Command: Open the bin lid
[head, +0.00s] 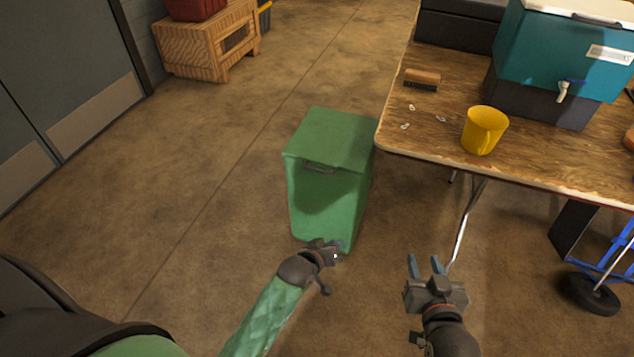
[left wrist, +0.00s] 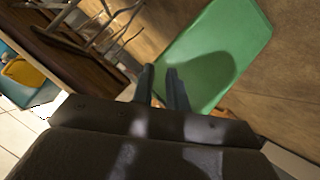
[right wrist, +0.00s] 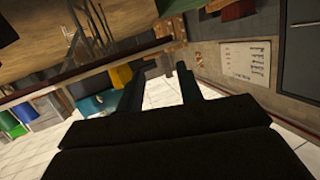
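The green bin (head: 325,205) stands upright on the floor left of the table.
A wooden crate (head: 210,45) is at back left. The floor left of the bin is clear.

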